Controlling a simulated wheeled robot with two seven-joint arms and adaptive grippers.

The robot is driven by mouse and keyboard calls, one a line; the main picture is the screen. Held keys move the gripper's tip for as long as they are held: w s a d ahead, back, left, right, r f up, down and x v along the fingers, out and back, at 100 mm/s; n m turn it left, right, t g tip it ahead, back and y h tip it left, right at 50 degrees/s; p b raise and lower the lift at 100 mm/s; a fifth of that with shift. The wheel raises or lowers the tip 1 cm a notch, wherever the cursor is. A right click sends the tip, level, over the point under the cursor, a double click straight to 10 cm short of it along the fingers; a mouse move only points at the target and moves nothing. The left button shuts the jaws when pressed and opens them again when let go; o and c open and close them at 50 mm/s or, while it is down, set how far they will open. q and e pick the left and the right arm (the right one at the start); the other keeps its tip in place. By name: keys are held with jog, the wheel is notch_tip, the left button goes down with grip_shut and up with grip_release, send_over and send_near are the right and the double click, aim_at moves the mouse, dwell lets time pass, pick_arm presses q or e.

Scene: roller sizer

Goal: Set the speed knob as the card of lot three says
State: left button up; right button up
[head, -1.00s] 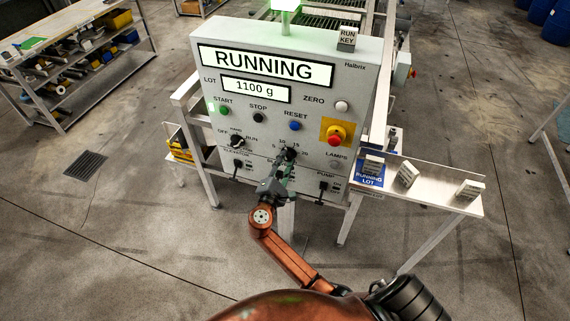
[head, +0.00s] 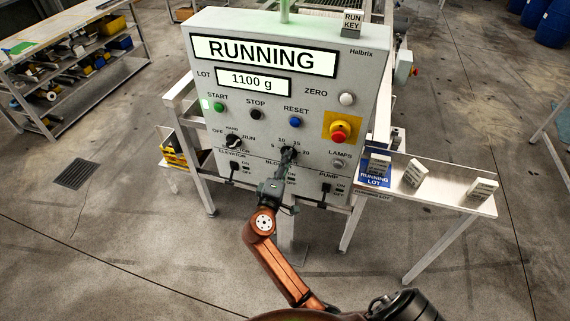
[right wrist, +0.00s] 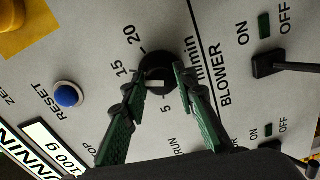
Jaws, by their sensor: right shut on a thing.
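The speed knob (right wrist: 157,68) is a dark round knob on the grey panel's lower middle, with 5, 15 and 20 around it in the right wrist view. My right gripper (right wrist: 154,80) is shut on it, one green-padded finger on each side. A white mark shows on the knob, but its exact setting is unclear. In the head view the gripper (head: 287,153) partly hides the knob. One small card block (head: 378,165) stands on the blue RUNNING LOT plate (head: 374,179); two more, one middle (head: 413,174) and one right (head: 482,190), stand on the side shelf. Their writing is unreadable. My left gripper is out of view.
The panel's displays read RUNNING (head: 262,56) and 1100 g (head: 252,81). A red emergency button (head: 339,131) is right of the knob. The BLOWER switch (right wrist: 268,66) is close to the gripper. A RUN KEY block (head: 352,24) stands on the panel's top.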

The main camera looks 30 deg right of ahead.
jog(key=shift+f+m, duration=0.1)
jog(key=shift+m, duration=0.3)
jog(key=o, duration=1.2)
jog(key=shift+c, duration=0.2)
